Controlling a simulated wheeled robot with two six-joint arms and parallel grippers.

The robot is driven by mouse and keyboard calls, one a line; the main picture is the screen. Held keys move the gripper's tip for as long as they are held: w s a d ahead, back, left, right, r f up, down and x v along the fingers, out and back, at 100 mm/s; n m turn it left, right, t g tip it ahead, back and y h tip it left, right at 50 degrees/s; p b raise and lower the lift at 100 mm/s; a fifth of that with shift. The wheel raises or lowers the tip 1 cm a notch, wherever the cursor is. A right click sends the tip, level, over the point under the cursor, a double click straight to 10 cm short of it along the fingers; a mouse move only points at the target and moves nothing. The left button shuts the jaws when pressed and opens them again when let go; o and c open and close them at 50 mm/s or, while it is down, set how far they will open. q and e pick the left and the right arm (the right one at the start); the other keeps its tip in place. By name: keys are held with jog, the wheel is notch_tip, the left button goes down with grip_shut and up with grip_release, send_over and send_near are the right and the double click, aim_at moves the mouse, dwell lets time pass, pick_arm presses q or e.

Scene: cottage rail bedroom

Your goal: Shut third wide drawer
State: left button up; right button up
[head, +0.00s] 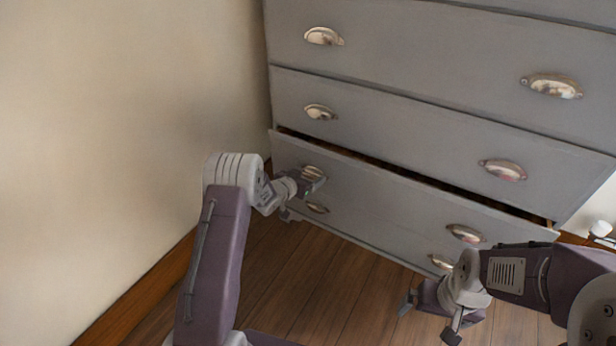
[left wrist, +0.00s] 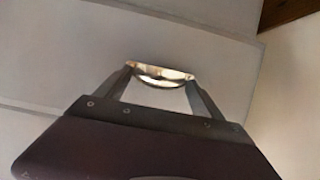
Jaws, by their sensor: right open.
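A grey wide drawer (head: 385,205) low in the dresser stands slightly out, with a dark gap along its top edge. It has a metal cup handle at its left (head: 313,172) and another at its right (head: 465,233). My left gripper (head: 312,188) is at the left handle, fingers apart. In the left wrist view, the fingertips (left wrist: 160,74) are close to the ends of a cup handle (left wrist: 160,71); whether they touch it I cannot tell. My right gripper (head: 430,318) is open and empty, below and in front of the drawer's right part.
The grey drawers above (head: 410,125) look shut. A beige wall (head: 120,120) with a brown baseboard (head: 145,290) is close on the left. The wooden floor (head: 320,280) in front is clear between my arms.

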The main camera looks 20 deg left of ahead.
pick_arm(q)
jog(key=c, duration=0.9)
jog(key=w, duration=0.1)
jog(key=w+d, duration=0.1)
jog(key=w, duration=0.1)
jog(key=shift+w+p, duration=0.3)
jog(key=shift+w+r, duration=0.15)
jog(key=shift+r, duration=0.05)
jog(key=o, duration=1.8)
jog(key=shift+w, duration=0.1)
jog(key=shift+d+f, duration=0.1)
jog(key=shift+f, duration=0.05)
jog(key=p, duration=0.4)
send_near(314, 168)
jog(key=shift+w+d+f, duration=0.15)
jog(key=shift+w+f, duration=0.1)
jog(key=shift+w, duration=0.25)
